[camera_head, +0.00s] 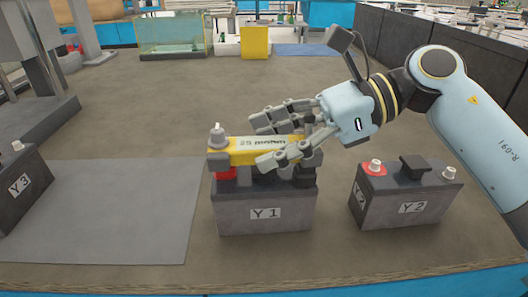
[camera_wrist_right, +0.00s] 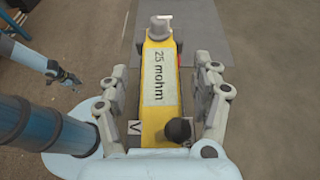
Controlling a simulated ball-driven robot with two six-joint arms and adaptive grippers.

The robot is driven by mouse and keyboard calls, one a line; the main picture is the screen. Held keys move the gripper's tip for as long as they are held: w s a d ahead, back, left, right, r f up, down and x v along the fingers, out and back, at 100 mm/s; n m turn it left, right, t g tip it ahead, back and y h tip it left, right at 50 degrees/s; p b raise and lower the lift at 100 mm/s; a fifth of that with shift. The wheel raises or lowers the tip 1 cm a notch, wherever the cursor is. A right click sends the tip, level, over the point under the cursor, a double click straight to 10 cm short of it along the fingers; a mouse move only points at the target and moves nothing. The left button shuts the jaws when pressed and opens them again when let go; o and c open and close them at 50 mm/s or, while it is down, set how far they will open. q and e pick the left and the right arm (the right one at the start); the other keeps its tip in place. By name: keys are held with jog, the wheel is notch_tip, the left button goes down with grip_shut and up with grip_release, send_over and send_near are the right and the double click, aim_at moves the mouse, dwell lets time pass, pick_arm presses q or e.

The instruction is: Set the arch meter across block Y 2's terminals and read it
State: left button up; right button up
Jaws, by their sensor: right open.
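The arch meter (camera_head: 262,149) is a yellow bar with a grey knob at its left end. It lies across the top of block Y 1 (camera_head: 240,212), with a red part under its left end. In the right wrist view the meter (camera_wrist_right: 158,115) reads "25 mohm". My right gripper (camera_head: 278,136) is open, with its fingers on either side of the meter. Block Y 2 (camera_head: 390,210) stands to the right, with a red-based terminal (camera_head: 375,167), another terminal (camera_head: 449,173) and a dark handle between them. What seems to be my left gripper (camera_wrist_right: 58,76) shows small in the right wrist view.
Block Y 3 (camera_head: 22,190) stands at the left edge beside a flat grey mat (camera_head: 120,215). A glass tank (camera_head: 173,35) and a yellow box (camera_head: 255,42) are at the back. A dark wall (camera_head: 400,45) runs along the right. The middle back of the table is clear.

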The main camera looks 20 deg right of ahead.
grip_shut()
pick_arm(q)
jog(key=shift+s, duration=0.1)
dwell(0.4)
pick_arm(e)
jog(key=shift+r, duration=0.15)
